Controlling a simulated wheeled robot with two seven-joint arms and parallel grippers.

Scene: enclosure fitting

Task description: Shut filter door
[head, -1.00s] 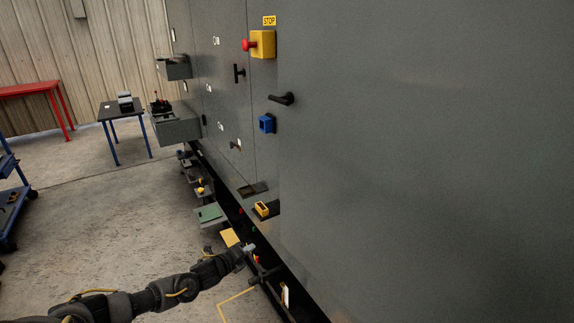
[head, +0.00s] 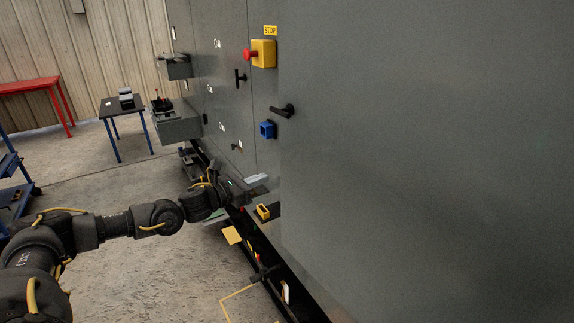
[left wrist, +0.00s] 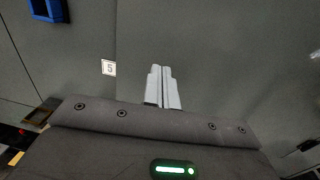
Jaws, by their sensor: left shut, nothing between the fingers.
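My left gripper (head: 257,179) is shut and empty, its pale fingers close to the lower face of the grey enclosure. In the left wrist view the two fingers (left wrist: 162,88) lie side by side, pointing at a grey panel (left wrist: 220,60) right of a label "5" (left wrist: 108,67). I cannot tell whether they touch it. I cannot tell for sure which panel is the filter door. A large grey panel (head: 430,150) fills the right of the head view, with a black handle (head: 284,110) by its left edge. My right gripper is not in view.
A yellow box with a red stop button (head: 262,53), a blue socket (head: 267,129) and a yellow frame (head: 264,211) are on the enclosure. Grey open bins (head: 178,127) stick out farther back. A small table (head: 123,107) stands behind.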

